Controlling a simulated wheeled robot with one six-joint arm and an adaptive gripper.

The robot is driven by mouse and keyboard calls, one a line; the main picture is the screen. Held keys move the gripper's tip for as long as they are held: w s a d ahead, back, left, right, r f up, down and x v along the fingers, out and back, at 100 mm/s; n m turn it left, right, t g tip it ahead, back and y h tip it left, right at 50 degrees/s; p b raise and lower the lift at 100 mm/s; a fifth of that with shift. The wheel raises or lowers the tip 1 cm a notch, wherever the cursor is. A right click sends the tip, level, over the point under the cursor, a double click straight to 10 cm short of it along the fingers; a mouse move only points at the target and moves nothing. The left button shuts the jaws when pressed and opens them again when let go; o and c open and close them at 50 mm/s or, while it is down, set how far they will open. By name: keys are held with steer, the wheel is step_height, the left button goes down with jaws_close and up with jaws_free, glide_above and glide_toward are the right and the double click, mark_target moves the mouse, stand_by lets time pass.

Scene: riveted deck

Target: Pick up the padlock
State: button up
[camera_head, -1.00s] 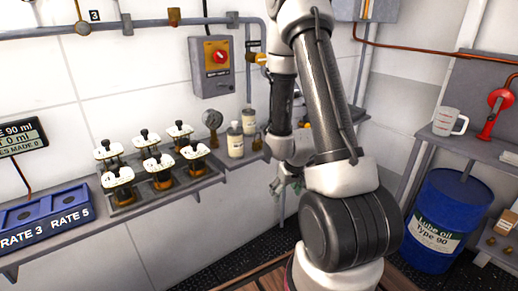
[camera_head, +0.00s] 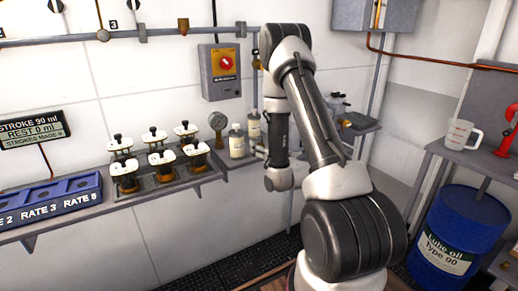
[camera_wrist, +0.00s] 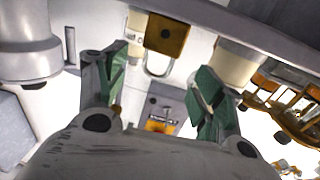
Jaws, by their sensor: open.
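In the wrist view the padlock (camera_wrist: 167,36) shows as a brass body with a pale steel shackle (camera_wrist: 158,66) below it in the picture. It lies beyond my fingertips, roughly in line with the gap between them. My gripper (camera_wrist: 160,84) is open and empty, with green pads on both fingers spread wide. The fingers do not touch the padlock. In the head view my gripper is hidden by my arm, and I cannot make out the padlock clearly by the shelf end.
A pale bottle (camera_wrist: 236,62) stands close to the padlock; bottles (camera_head: 236,142) also show in the head view. A pressure gauge (camera_head: 218,122) and several oil cups (camera_head: 157,158) share the shelf. A switch box (camera_head: 221,72) is on the wall above. A blue drum (camera_head: 455,235) stands right.

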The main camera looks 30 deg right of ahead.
mark_target(259, 144)
steer(key=w, duration=0.4)
steer(key=shift+w+d, duration=0.2)
steer(key=shift+d, duration=0.1)
steer(key=c, duration=1.3)
step_height(259, 144, up, 10)
steer(key=shift+f, duration=0.1)
